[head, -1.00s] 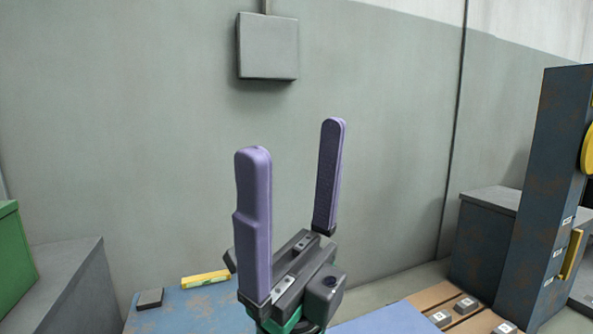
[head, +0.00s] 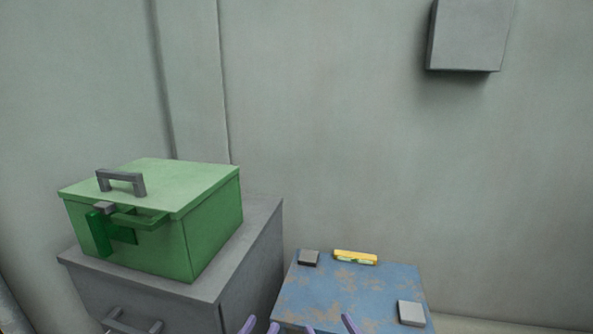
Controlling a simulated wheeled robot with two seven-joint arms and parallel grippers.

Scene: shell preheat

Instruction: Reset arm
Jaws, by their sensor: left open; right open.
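Only purple fingertips show, at the bottom edge of the head view. My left gripper (head: 260,327) is the pair further left, in front of the grey cabinet's right side. My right gripper (head: 329,326) shows as two spread tips in front of the blue worn table top (head: 347,293). Both are open, and nothing is seen between the tips. The rest of both grippers and arms is below the picture.
A green toolbox (head: 205,225) with a grey handle stands on a grey cabinet (head: 255,245) at left. The blue table bears a dark block (head: 308,258), a yellow level (head: 355,257) and a light grey block (head: 411,313). A grey box (head: 465,35) hangs on the wall.

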